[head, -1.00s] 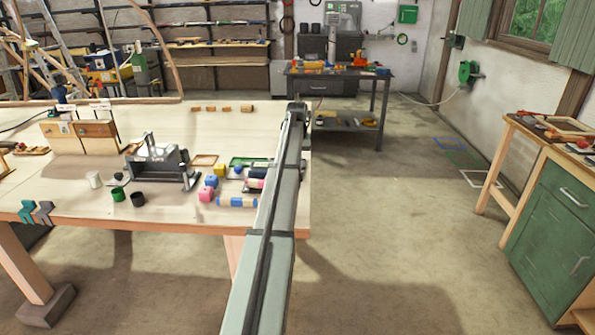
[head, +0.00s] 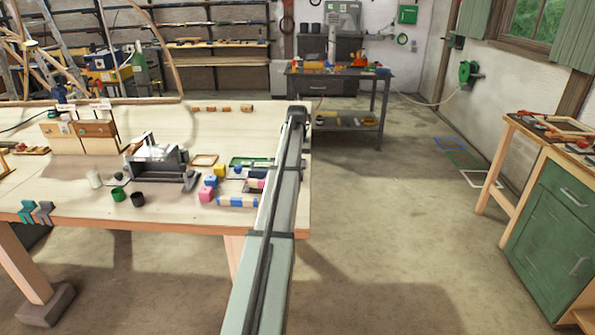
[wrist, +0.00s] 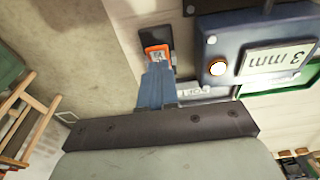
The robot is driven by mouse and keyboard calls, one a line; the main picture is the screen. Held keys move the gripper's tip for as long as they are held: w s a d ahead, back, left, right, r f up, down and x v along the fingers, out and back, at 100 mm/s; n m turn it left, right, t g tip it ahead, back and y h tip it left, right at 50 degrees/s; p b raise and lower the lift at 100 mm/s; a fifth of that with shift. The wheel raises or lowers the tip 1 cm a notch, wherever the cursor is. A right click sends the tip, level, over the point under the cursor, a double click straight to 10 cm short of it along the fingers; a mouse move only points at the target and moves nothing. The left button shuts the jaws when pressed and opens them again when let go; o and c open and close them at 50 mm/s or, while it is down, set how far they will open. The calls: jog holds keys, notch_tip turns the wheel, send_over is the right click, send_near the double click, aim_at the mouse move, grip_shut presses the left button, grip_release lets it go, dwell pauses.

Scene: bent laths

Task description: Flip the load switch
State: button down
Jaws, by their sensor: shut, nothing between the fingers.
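In the wrist view a small switch with an orange surround (wrist: 158,51) sits at the end of a dark plate (wrist: 153,34) on the pale bench top. I take it for the load switch; which way it is set cannot be told. My gripper (wrist: 157,72) is shut and empty, its blue fingers pointing at the switch and overlapping its near edge. Whether they touch it cannot be told. A partly covered white label (wrist: 192,92) lies beside the fingers, its lettering upside down. In the head view my gripper and the switch are hidden.
A blue-grey box (wrist: 236,50) with an upside-down "3 mm" label and a round pale button stands right of the fingers. Open floor (wrist: 75,55) shows left. The workbench (head: 60,184) carries several blocks and cups left of my arm.

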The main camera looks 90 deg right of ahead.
jog(key=shift+f, duration=0.7)
dwell(0.5)
jog(key=shift+r, duration=3.55)
jog(key=shift+w, duration=0.1)
